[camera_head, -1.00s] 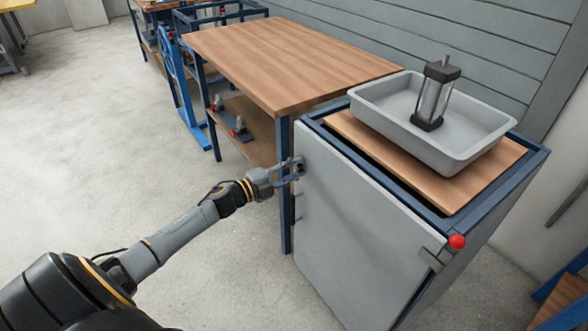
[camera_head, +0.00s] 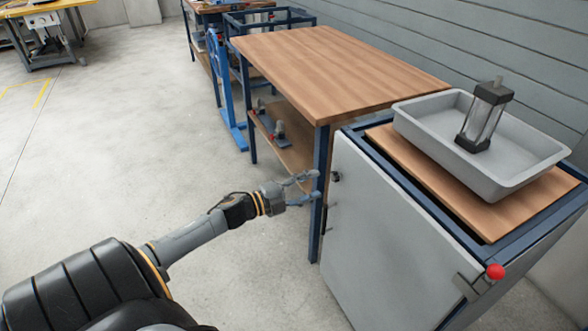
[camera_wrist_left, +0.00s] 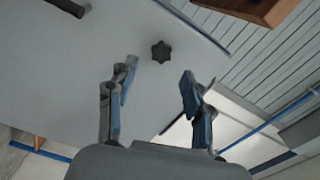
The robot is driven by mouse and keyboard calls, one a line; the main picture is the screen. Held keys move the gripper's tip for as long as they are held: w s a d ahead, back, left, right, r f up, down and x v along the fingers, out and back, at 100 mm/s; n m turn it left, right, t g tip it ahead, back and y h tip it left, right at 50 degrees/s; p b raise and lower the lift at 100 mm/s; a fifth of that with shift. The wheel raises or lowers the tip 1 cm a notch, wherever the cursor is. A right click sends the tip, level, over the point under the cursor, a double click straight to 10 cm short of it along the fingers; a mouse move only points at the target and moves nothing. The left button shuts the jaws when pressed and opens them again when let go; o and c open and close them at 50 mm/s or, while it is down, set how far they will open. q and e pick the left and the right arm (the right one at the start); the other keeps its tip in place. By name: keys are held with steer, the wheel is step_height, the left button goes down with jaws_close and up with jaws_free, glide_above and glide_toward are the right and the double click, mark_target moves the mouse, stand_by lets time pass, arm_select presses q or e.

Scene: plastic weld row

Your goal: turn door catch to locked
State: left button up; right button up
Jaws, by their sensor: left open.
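The grey cabinet door (camera_head: 385,245) stands upright against the blue cabinet frame. A red ball on a metal bracket (camera_head: 495,271) sits at the door's upper right corner; I cannot tell which way it is turned. A small black knob (camera_head: 336,177) is near the door's upper left edge. In the left wrist view, a star-shaped black knob (camera_wrist_left: 161,51) shows beyond the gap between my fingertips. My left gripper (camera_head: 315,185) is open and empty, just left of the door edge and apart from the knob. My right gripper is out of view.
A grey tray (camera_head: 410,130) holding a clear cylinder with black ends (camera_head: 485,118) rests on the cabinet top. A wood-topped bench (camera_head: 335,70) stands behind my left gripper, its blue leg close by.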

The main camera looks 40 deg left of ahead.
arm_select(q)
steer(key=v, duration=0.5)
steer(key=shift+s+a, duration=0.15)
steer(key=shift+s, duration=0.2)
